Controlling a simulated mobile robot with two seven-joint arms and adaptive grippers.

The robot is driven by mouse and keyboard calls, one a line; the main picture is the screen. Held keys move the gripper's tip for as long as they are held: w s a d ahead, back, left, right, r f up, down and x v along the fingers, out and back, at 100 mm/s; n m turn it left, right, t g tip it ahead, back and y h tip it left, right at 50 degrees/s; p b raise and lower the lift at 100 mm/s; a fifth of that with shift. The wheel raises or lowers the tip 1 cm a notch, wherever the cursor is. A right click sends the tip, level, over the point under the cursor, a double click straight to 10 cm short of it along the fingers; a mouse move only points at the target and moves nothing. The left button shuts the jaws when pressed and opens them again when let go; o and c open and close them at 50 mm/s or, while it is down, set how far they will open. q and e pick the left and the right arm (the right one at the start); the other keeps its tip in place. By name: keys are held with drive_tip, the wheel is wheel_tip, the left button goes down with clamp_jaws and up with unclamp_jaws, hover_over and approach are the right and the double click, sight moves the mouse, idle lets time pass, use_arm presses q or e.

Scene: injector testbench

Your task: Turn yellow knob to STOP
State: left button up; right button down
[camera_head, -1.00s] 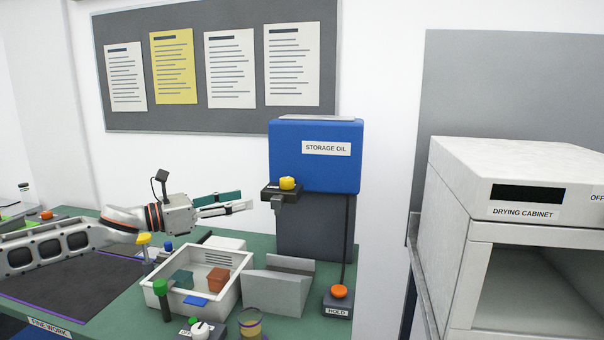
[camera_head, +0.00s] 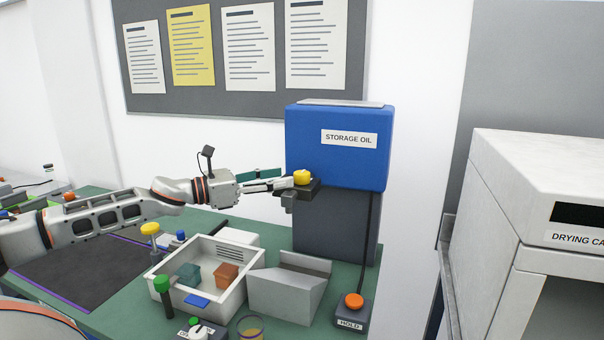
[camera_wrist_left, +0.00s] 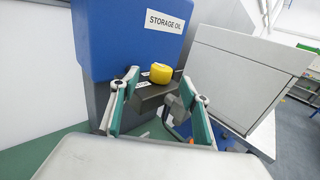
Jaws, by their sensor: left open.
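The yellow knob (camera_head: 302,177) sits on a dark bracket (camera_head: 312,190) at the front of the blue storage oil unit (camera_head: 337,168). In the left wrist view the yellow knob (camera_wrist_left: 160,73) shows between and just beyond my two green-padded fingers, with a small label on each of two sides of it. My left gripper (camera_head: 286,178) is open, its fingertips close to the knob from the left. In the left wrist view my left gripper (camera_wrist_left: 159,80) has clear gaps on both sides of the knob. I cannot tell whether a finger touches it. The label texts are unreadable. My right gripper is not in view.
Below stand a white bin (camera_head: 208,304) with small blocks, a grey angled holder (camera_head: 282,293) and an orange HOLD button (camera_head: 354,301) on the green table (camera_head: 271,240). A drying cabinet (camera_head: 545,165) stands at the right. Space above the knob is clear.

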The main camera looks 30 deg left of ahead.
sight(302, 172)
use_arm(q)
drive_tip(key=shift+w+d+r, duration=0.2)
drive_tip(key=shift+w+d, duration=0.35)
drive_tip(key=shift+w, duration=0.1)
drive_tip(key=p+x, duration=0.3)
drive_tip(key=x, duration=0.1)
drive_tip(key=shift+r, duration=0.1)
drive_tip(key=shift+w+d+p, duration=0.3)
drive_tip(key=shift+w+p, duration=0.15)
drive_tip(key=shift+w, duration=0.1)
drive_tip(key=shift+f, duration=0.25)
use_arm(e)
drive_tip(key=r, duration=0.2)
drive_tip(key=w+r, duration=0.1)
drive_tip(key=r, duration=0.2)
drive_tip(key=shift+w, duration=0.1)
use_arm(q)
drive_tip(key=c, duration=1.1)
